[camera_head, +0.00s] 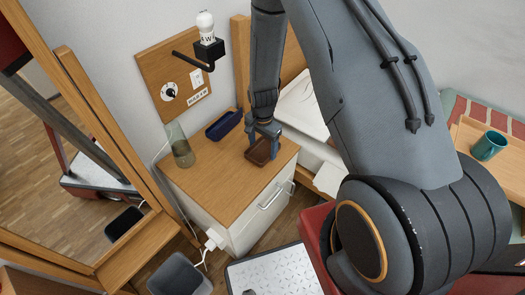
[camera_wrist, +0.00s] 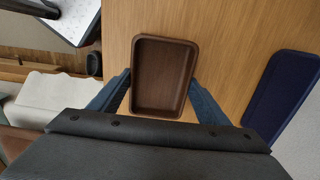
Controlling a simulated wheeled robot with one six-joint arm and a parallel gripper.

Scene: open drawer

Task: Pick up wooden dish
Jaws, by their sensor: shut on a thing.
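The wooden dish (camera_head: 258,154) is a small dark brown rectangular tray on the wooden top of a white drawer cabinet. In the wrist view the dish (camera_wrist: 163,77) sits between the two blue fingers, with its empty inside facing the camera. My gripper (camera_head: 265,134) reaches down over the dish from above. In the wrist view my gripper (camera_wrist: 160,88) has one finger against each long side of the dish and is shut on it. I cannot tell whether the dish is lifted off the top or still touches it.
A dark blue tray (camera_head: 223,125) and a glass vase (camera_head: 180,146) stand on the same cabinet top (camera_head: 212,185). A lamp (camera_head: 207,38) hangs on the wall panel behind. A bed is at the right of the cabinet. A teal mug (camera_head: 488,146) stands on a tray at far right.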

